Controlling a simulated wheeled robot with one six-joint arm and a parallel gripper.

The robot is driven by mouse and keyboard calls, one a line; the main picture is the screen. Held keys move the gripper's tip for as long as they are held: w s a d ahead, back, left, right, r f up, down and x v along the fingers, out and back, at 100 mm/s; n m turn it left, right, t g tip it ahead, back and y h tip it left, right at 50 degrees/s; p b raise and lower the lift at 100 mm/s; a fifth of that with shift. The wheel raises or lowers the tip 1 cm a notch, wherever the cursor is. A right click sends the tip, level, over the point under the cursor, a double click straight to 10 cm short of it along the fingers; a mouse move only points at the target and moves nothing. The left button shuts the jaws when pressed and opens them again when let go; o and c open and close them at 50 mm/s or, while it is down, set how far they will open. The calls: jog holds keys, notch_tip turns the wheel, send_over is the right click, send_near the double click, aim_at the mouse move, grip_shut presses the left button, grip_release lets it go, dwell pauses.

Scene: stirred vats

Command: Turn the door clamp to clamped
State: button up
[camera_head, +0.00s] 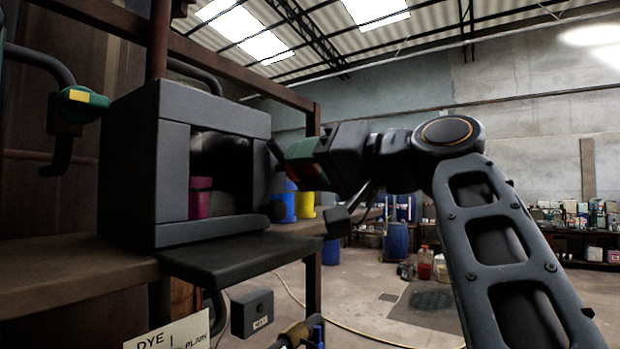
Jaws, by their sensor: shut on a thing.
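A dark grey box-shaped chamber (210,119) stands on a wooden shelf, with its front opening facing me. A magenta canister (202,199) shows inside it. A short dark bar (274,150) at the chamber's right edge looks like the door clamp; its marking and exact angle cannot be made out. My gripper (287,163), with green and dark red parts near its tip, reaches in from the right. It is shut on this clamp at the chamber's right side. The fingertips are small and partly hidden, so the grip itself is hard to see.
A dark flat ledge (240,259) sticks out below the opening. Blue (284,206) and yellow (305,204) containers stand behind my gripper. A small dark box (252,312) and a sign (168,333) sit below. Open floor lies beyond.

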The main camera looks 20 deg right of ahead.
jog(key=n+b, duration=0.1)
jog(key=n, duration=0.2)
jog(key=shift+f+n, duration=0.15)
jog(key=shift+n, duration=0.25)
jog(key=shift+n+b, duration=0.75)
jog(key=shift+n, duration=1.35)
jog(key=o, duration=0.9)
jog(key=shift+s+d, duration=0.1)
jog(key=shift+d, duration=0.05)
jog(key=v, duration=1.3)
jog(key=shift+s+d, duration=0.15)
jog(key=shift+s, duration=0.05)
